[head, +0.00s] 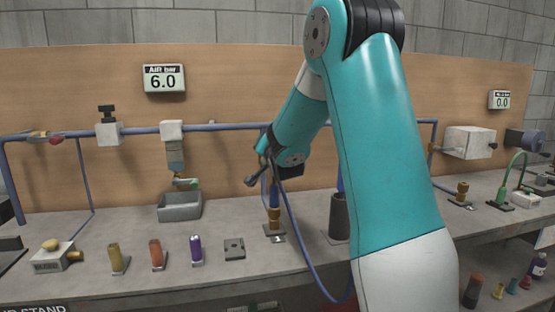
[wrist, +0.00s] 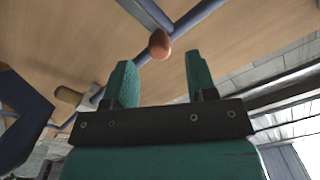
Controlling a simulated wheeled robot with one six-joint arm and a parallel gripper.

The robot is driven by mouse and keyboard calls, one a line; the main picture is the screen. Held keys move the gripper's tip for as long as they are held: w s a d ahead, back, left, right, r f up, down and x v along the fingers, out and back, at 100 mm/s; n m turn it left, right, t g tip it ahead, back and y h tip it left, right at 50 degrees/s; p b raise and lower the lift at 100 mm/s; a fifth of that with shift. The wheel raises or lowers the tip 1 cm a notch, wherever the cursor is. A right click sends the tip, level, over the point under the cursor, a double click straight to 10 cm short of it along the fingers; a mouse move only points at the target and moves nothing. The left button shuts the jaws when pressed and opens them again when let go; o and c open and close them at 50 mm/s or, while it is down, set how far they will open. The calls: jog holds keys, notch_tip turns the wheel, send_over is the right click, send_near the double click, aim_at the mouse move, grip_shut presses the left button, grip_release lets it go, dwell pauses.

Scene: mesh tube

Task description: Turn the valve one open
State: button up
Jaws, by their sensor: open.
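My gripper (wrist: 159,60) is open in the wrist view, its two green fingers apart with nothing between them. A rounded red-orange knob (wrist: 159,44) shows beyond the fingertips, in line with the gap and against blue pipework. In the head view, a brass fitting (head: 36,135) with a red knob (head: 56,140) sits on the blue pipe at far left. They look like the same parts, but I cannot be sure. No label reading valve one is visible.
A blue pipe (head: 235,127) runs along the wooden back panel. The grey bench (head: 180,270) carries a grey tray (head: 180,207), coloured cylinders (head: 156,255) and a dark block (head: 235,248). A gauge (head: 163,78) reads 6.0. A blue hose (head: 297,240) hangs before the bench.

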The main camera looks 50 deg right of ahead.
jog(key=b+v, duration=0.2)
jog(key=v, duration=0.8)
jog(key=shift+s+a, duration=0.3)
